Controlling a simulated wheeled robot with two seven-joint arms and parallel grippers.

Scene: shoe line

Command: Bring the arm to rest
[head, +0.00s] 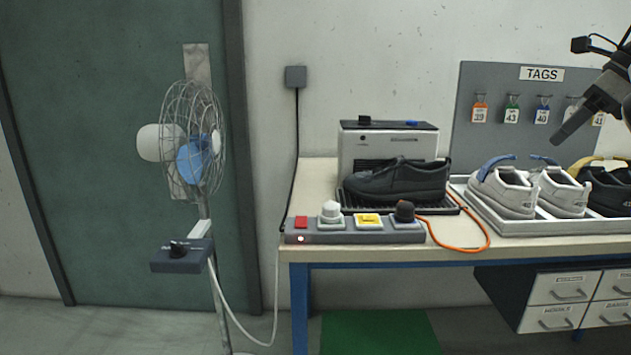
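My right gripper (572,126) comes in at the upper right edge, its dark fingers pointing down and left. It hangs in front of the grey tag board (490,140), above the light shoes (505,192) on the bench. From this angle I cannot tell whether the fingers are open or shut, and I see nothing held in them. The rest of the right arm is cut off by the picture edge. My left gripper and arm are not in view.
A dark shoe (395,182) sits on a machine (388,146) on the bench (545,245). A control strip (340,238) and orange cable (478,247) lie in front. A tray (600,226) holds more shoes. A fan (196,150) stands left, by the green door (110,130).

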